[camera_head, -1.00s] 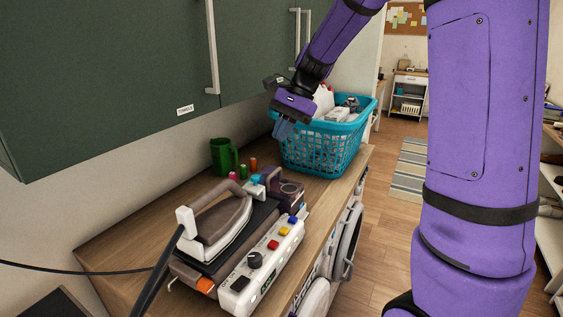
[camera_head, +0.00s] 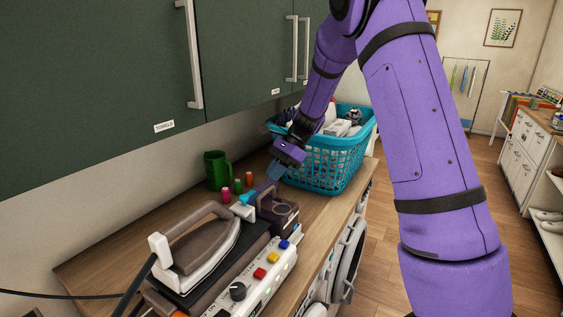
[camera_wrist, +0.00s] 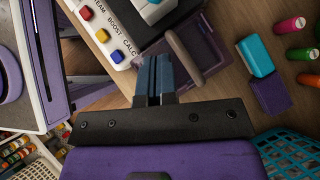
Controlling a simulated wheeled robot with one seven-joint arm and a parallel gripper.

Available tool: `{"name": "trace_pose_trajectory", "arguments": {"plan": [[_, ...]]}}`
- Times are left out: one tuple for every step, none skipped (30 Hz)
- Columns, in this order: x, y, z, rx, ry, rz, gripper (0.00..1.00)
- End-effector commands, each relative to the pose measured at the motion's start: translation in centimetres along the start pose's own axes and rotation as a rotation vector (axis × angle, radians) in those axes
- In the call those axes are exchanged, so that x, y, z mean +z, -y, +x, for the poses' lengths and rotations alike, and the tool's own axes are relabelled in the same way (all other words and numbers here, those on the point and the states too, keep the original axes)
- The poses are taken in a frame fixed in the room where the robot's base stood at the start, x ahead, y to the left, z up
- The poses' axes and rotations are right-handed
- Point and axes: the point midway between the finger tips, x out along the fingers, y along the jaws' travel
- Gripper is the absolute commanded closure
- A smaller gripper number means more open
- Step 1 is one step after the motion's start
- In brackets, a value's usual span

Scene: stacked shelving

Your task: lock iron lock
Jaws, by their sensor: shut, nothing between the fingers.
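The iron (camera_head: 205,245), white and brown, rests on its dark station (camera_head: 262,285), which has a dial and coloured buttons along its side. At the station's far end is a dark purple part (camera_head: 285,212) with a brownish lever, probably the iron lock. The lever (camera_wrist: 183,50) shows in the wrist view, slanting over the purple part. My gripper (camera_head: 275,172) is shut and empty, pointing down just above and beyond this part. In the wrist view its fingertips (camera_wrist: 154,60) appear close left of the lever; I cannot tell whether they touch.
A turquoise basket (camera_head: 325,165) with items stands behind my gripper. A green mug (camera_head: 217,170) and several small coloured spools stand by the wall. A turquoise and purple block (camera_wrist: 255,57) lies near the lever. Green cabinets (camera_head: 100,65) hang above the counter; a cord trails left.

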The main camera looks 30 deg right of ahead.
Motion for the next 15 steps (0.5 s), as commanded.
{"name": "trace_pose_trajectory", "arguments": {"plan": [[0.0, -0.1, 1.1, 0.004, 0.0, -0.001, 1.0], [0.1, 0.0, 1.6, 0.003, 0.0, -0.001, 1.0], [0.1, 0.0, 2.3, 0.003, 0.001, 0.0, 1.0], [0.0, -0.1, 2.9, 0.003, 0.0, 0.0, 1.0], [0.0, -0.1, 3.4, 0.004, 0.0, 0.0, 1.0], [0.1, -0.1, 4.1, 0.004, 0.001, 0.0, 1.0], [0.6, 0.0, 4.4, 0.002, 0.0, -0.003, 1.0], [0.9, 0.0, 4.7, 0.001, 0.0, -0.003, 1.0], [1.3, 0.0, 5.1, 0.001, -0.001, -0.003, 1.0], [1.5, 0.0, 5.3, 0.002, -0.001, -0.003, 1.0], [1.7, 0.0, 5.6, 0.002, 0.0, -0.003, 1.0], [2.0, 0.0, 5.9, 0.001, 0.0, -0.003, 1.0], [2.1, 0.0, 6.0, 0.0, 0.0, -0.002, 1.0], [2.2, 0.0, 6.2, 0.0, -0.001, -0.002, 1.0], [2.4, 0.0, 6.4, -0.001, -0.001, -0.002, 1.0]]}}
